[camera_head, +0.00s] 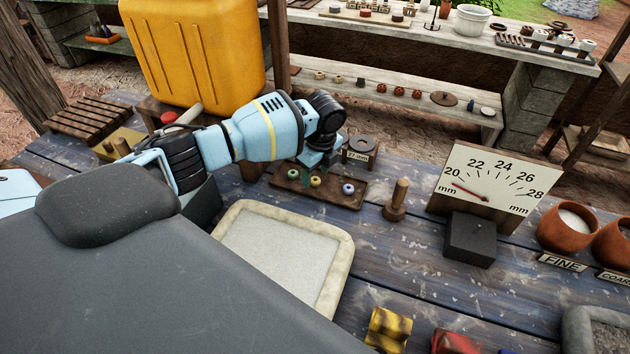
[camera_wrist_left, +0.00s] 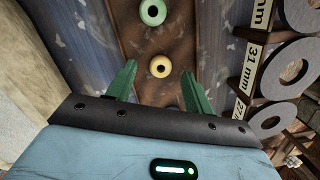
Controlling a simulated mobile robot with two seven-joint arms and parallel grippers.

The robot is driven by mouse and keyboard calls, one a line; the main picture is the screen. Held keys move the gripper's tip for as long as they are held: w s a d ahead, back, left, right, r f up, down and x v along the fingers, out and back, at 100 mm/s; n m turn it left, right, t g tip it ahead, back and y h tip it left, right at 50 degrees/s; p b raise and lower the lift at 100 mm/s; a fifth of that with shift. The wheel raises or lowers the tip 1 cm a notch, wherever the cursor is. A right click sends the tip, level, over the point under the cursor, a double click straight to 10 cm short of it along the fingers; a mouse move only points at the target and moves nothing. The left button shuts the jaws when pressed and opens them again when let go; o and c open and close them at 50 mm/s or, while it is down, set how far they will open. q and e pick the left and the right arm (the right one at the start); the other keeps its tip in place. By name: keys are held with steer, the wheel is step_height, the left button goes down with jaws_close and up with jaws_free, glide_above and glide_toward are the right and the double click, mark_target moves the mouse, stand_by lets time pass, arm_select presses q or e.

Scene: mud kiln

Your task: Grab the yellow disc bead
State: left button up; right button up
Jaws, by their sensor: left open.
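The yellow disc bead (camera_head: 293,174), a small ring with a dark hole, lies on a brown wooden tray (camera_head: 330,196). In the left wrist view, the yellow bead (camera_wrist_left: 160,66) shows between and just beyond the green fingertips, with the green bead (camera_wrist_left: 152,12) farther up. My left gripper (camera_wrist_left: 158,69) is open and empty, pointing down over the tray. In the head view, its fingers are partly hidden behind the wrist. My right gripper is not in view.
Grey ring gauges with labels (camera_wrist_left: 290,68) stand close to the right of the left gripper. A yellow jerrycan (camera_head: 195,50) stands behind the arm. A wooden peg (camera_head: 398,198), a dial gauge (camera_head: 495,180) and a pale framed tray (camera_head: 285,250) surround the bead tray.

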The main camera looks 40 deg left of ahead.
arm_select(q)
steer(key=shift+a+f, duration=0.1)
steer(key=shift+f, duration=0.75)
steer(key=c, duration=1.1)
steer(key=shift+o, duration=0.2)
steer(key=shift+r, duration=0.1)
step_height(320, 180, up, 10)
steer(key=shift+p, duration=0.3)
